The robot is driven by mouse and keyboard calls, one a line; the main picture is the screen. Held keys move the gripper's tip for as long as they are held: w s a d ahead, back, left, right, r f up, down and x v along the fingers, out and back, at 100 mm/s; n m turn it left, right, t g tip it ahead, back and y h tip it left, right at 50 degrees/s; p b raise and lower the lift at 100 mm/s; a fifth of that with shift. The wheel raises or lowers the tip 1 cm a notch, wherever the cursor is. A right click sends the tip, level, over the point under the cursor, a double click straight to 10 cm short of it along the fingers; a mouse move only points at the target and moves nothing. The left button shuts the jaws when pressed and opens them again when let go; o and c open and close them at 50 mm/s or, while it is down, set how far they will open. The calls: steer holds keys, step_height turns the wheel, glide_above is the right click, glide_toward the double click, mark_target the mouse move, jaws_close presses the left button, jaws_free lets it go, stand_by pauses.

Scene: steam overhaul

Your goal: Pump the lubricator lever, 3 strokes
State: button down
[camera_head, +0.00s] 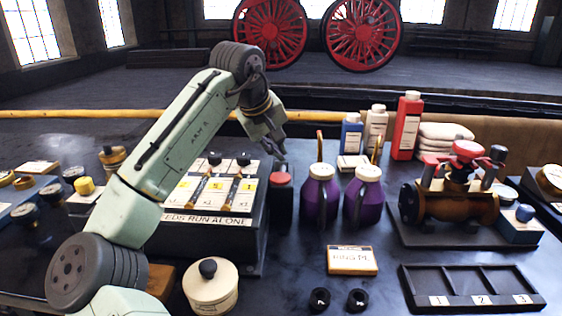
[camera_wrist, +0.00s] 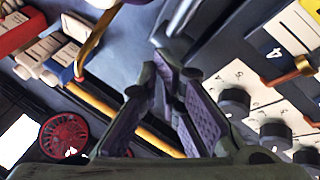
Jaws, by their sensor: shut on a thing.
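My gripper (camera_head: 280,152) reaches down at the right edge of the black lubricator box, above a red-topped block (camera_head: 281,180). In the wrist view its fingers (camera_wrist: 173,70) are close together, shut on the lubricator lever. The held part is hidden between the pads, and the lever cannot be made out clearly in either view. The lubricator box (camera_head: 235,224) has a white, yellow-marked top and a plate reading "FEEDS RUN ALONE". Black knobs (camera_head: 214,158) stand on it, and several show in the wrist view (camera_wrist: 234,101).
Two purple oil cans (camera_head: 320,197) stand close to the right of the gripper. Behind them are blue, cream and red bottles (camera_head: 406,126). A brass valve assembly (camera_head: 460,205) and a numbered black tray (camera_head: 470,301) are at right. A cream pot (camera_head: 210,290) stands in front.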

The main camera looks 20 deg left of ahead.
steer(key=shift+s+d+f, duration=0.1)
steer(key=shift+d+f, duration=0.1)
steer(key=shift+f, duration=0.3)
steer(key=shift+s+d+f, duration=0.1)
steer(key=shift+d+f, duration=0.05)
steer(key=shift+f, duration=0.3)
steer(key=shift+a+f+b, duration=0.1)
steer(key=shift+f+b, duration=0.1)
steer(key=shift+b, duration=0.15)
steer(key=shift+r, duration=0.1)
steer(key=shift+w+a+r+p, duration=0.15)
steer(key=shift+w+r+p, duration=0.15)
steer(key=shift+r+p, duration=0.45)
steer(key=shift+w+a+r+p, duration=0.15)
steer(key=shift+w+r+p, duration=0.15)
steer(key=shift+r+p, duration=0.45)
steer(key=shift+f, duration=0.1)
steer(key=r+p, duration=0.2)
steer(key=w+r+p, duration=0.1)
steer(key=r+p, duration=0.2)
steer(key=shift+w+a, duration=0.2)
